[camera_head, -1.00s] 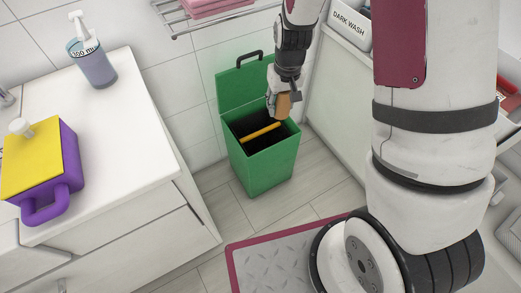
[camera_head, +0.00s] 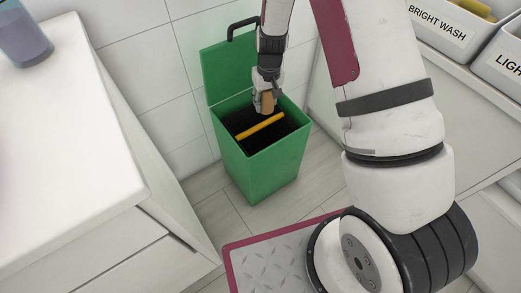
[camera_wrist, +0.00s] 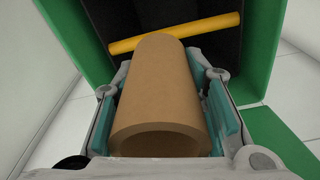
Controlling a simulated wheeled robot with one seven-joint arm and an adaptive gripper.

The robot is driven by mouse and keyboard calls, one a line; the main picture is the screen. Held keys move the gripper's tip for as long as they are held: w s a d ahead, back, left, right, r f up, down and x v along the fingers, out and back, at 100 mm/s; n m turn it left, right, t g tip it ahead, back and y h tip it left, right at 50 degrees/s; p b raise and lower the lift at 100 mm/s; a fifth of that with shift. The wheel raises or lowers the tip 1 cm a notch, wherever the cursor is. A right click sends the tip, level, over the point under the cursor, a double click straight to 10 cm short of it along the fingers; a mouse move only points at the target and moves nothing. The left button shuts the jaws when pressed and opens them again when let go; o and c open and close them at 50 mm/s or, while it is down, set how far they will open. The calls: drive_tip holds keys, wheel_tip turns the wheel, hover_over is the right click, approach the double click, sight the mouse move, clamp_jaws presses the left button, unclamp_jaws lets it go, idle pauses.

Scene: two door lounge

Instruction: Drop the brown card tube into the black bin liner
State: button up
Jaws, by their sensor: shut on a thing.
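The brown card tube (camera_wrist: 160,90) is held between the two finger pads of my gripper (camera_head: 265,102). The tube also shows small in the head view (camera_head: 267,101), just over the back part of the bin opening. In the wrist view its far end points into the opening, and its near end is open. The black bin liner (camera_head: 280,135) lines the inside of a green bin (camera_head: 262,172); its dark inside also shows in the wrist view (camera_wrist: 110,20). A yellow bar (camera_head: 260,126) lies across the opening, near the tube. I cannot tell whether they touch.
The bin's green lid (camera_head: 229,68) stands open at the back. A white cabinet (camera_head: 70,150) is at the left, and a white counter (camera_head: 455,110) with labelled boxes is at the right. A grey, red-edged platform (camera_head: 275,262) lies in front.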

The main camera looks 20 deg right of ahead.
drive_tip(key=f, duration=0.2)
drive_tip(key=b, duration=0.5)
hover_over(264, 122)
drive_tip(key=shift+s+f, duration=0.2)
drive_tip(key=shift+f, duration=2.55)
drive_tip(key=o, duration=0.9)
drive_tip(key=shift+c, duration=0.2)
drive_tip(key=shift+r, duration=0.1)
wheel_tip(264, 122, up, 12)
drive_tip(key=s, duration=0.1)
drive_tip(key=shift+s, duration=0.2)
